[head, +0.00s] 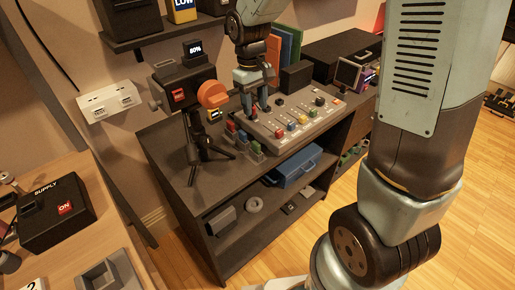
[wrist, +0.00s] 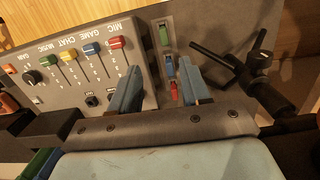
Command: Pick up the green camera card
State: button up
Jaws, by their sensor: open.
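The green camera card (wrist: 163,36) stands in a narrow grey holder, in line with a blue card (wrist: 169,66) and a red card (wrist: 173,90). In the head view the green card (head: 256,147) is the nearest of the row, beside the mixer's left end. My gripper (wrist: 158,68) is open and empty, fingers pointing down. In the wrist view the blue and red cards appear between its fingers, and the green card lies beyond the fingertips. In the head view my gripper (head: 255,106) is over the mixer's left end, behind the green card. Contact with the cards cannot be told.
The mixer (head: 296,122) with coloured sliders sits right beside the holder. A camera on a black tripod (head: 199,143) stands close on the left; its legs (wrist: 235,60) reach near my right finger in the wrist view. The dark shelf top (head: 185,165) is bare in front.

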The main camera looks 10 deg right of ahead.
aim_at(256, 142)
jog(key=f, duration=1)
jog(key=s+f, duration=0.1)
jog(key=f, duration=0.4)
jog(key=shift+d+f, duration=0.1)
jog(key=shift+c, duration=0.2)
grip_shut()
